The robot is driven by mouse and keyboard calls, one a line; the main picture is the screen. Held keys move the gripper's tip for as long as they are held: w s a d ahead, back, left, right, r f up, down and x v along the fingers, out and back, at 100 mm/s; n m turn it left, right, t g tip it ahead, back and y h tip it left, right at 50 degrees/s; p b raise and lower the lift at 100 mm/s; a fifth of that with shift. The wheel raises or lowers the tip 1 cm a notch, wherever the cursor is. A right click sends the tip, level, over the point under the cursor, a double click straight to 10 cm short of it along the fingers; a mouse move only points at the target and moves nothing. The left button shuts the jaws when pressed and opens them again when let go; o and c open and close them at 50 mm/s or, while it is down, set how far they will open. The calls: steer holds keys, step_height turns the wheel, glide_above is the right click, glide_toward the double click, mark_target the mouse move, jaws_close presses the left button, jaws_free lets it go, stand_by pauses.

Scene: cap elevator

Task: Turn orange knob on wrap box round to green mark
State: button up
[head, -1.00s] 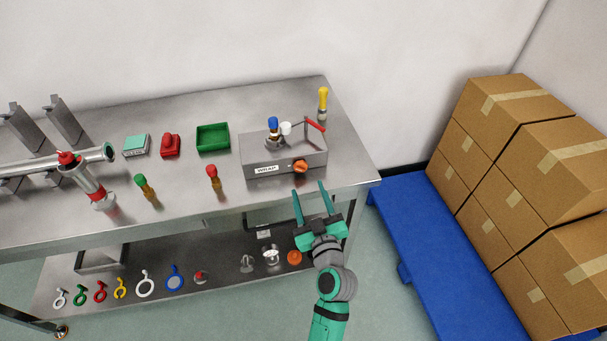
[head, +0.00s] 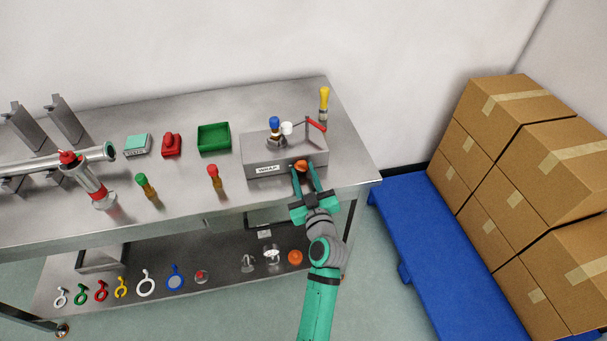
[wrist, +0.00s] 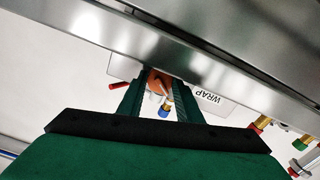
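The wrap box (head: 259,157) is a grey metal box near the right end of the steel bench, with a WRAP label on its front. Its orange knob (head: 301,166) is at the right of that front face. My gripper (head: 303,171) is at the box front with one teal finger on each side of the knob. The wrist view shows the orange knob (wrist: 155,84) between the fingertips, with a pale strip on its face. The fingers look close to its sides; I cannot tell whether they touch. I cannot make out the green mark.
A red-handled crank (head: 316,125), a blue-topped part (head: 274,124) and a white piece top the box. A yellow-handled tool (head: 324,103) stands behind. A green tray (head: 214,138) and a red-topped tool (head: 213,177) are left. A blue pallet (head: 440,265) with cartons is right.

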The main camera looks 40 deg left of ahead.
steer(key=shift+c, duration=1.3)
steer(key=m, duration=0.3)
steer(key=shift+m, duration=2.3)
steer(key=o, duration=1)
steer(key=shift+o, duration=0.2)
